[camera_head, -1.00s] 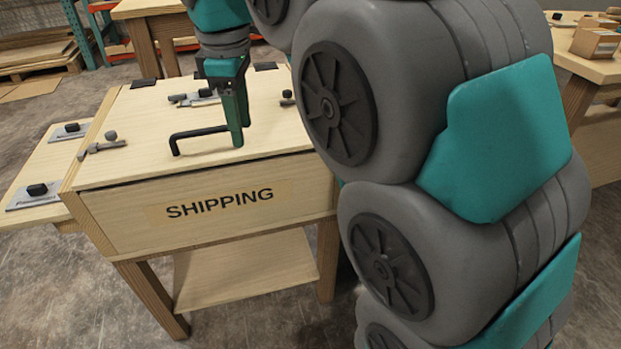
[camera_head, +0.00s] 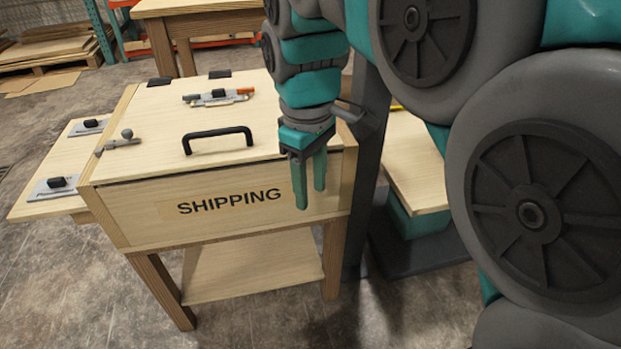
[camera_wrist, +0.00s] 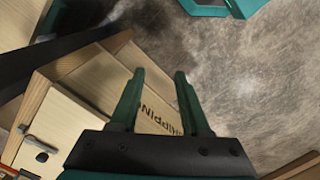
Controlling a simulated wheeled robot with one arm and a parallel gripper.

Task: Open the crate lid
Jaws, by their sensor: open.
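The wooden crate (camera_head: 133,237) has its lid (camera_head: 160,122) lying flat on top. A black bar handle (camera_head: 217,138) stands on the lid near its front edge, with nothing holding it. The crate's front carries the word SHIPPING, and part of that word shows upside down in the wrist view. My gripper (camera_head: 309,198) is open and empty. It points down in front of the crate's front right part, to the right of the handle and with its fingertips below lid level. It also shows in the wrist view (camera_wrist: 158,74), with nothing between its fingers.
A metal latch (camera_head: 118,143) sits at the crate's left edge. A bracket with an orange-tipped part (camera_head: 218,97) lies on the lid. A side shelf (camera_head: 40,206) with black-knobbed plates is at the left. Concrete floor (camera_head: 70,310) is clear in front.

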